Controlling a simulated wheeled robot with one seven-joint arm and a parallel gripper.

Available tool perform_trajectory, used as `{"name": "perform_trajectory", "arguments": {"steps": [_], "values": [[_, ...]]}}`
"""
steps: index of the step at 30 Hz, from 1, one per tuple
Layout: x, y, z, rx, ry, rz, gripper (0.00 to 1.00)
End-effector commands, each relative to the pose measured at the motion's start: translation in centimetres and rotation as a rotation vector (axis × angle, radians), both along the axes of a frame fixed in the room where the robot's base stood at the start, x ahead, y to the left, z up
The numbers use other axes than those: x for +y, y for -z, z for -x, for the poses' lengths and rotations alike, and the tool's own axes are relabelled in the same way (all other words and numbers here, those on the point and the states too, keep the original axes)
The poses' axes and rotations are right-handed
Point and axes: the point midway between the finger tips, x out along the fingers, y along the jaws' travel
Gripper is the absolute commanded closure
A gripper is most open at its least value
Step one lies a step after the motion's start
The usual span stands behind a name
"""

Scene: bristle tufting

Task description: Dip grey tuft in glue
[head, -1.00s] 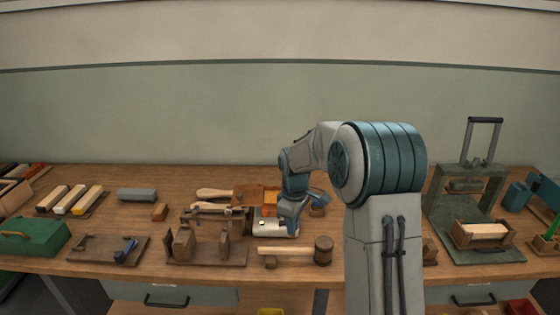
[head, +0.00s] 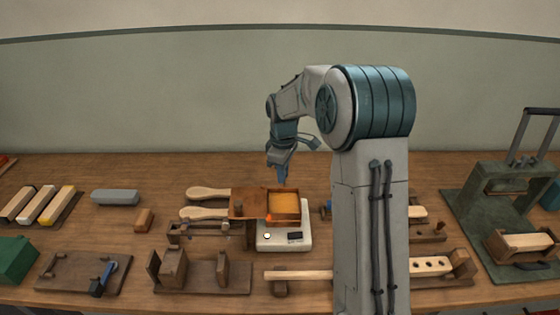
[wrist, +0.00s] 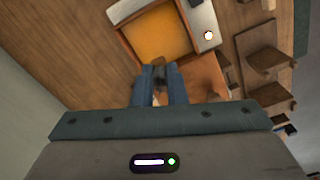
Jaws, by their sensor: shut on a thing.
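My gripper (head: 282,181) points down just above the glue box in the head view. In the wrist view my gripper (wrist: 159,70) has its two blue fingers close together with a small dark tuft (wrist: 160,79) between them, mostly hidden by the fingers. The amber glue (wrist: 157,34) fills a shallow wooden box (head: 299,219) with an open top. The tuft appears at the near edge of the glue in the wrist view; I cannot tell whether it touches the glue.
The box sits on a white heater (head: 268,240) with a small display. A brown lid (head: 246,203) adjoins the box at left. Two pale wooden handles (head: 208,193) lie left of it. A wooden stand (head: 223,270) and a mallet (head: 298,275) are in front.

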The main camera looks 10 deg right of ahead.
Motion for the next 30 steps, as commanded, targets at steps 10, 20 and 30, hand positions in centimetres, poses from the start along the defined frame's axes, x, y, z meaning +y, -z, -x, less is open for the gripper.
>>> {"name": "perform_trajectory", "arguments": {"steps": [10, 20, 30], "values": [[-0.3, 1.3, 0.0, 0.001, 0.005, -0.001, 1.0], [-0.1, 4.5, 0.0, 0.0, 0.002, 0.0, 1.0], [-0.1, 7.6, 0.0, 0.0, 0.001, 0.0, 1.0]]}}
